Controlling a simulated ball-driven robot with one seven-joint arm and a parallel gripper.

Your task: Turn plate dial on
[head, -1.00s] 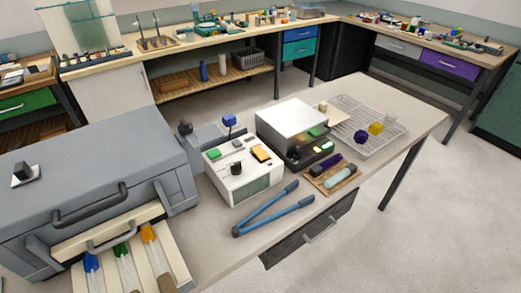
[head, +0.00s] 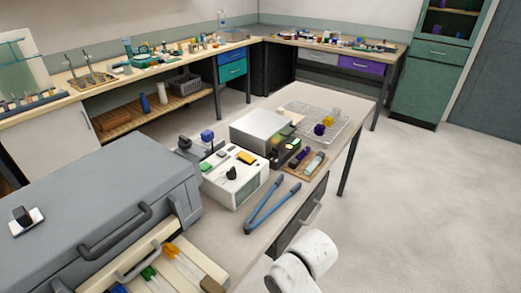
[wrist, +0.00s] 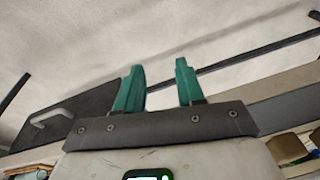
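A silver-topped box (head: 262,130) with a dark front stands on the bench. A white box (head: 236,180) beside it carries a black knob (head: 231,173), a green button and a yellow switch. Another black knob (head: 22,214) on a small white plate sits on the big grey box at left. I cannot tell which knob is the plate dial. My gripper (wrist: 160,66) is open and empty in the wrist view, its green fingers apart over floor and furniture. It is not visible in the head view, where only part of my white arm shows at bottom.
Blue-handled tongs (head: 271,207) lie at the bench's front edge. A wire rack (head: 330,112) with small coloured objects stands at the far end. An open drawer (head: 172,270) with coloured rods juts out at lower left. Floor to the right is clear.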

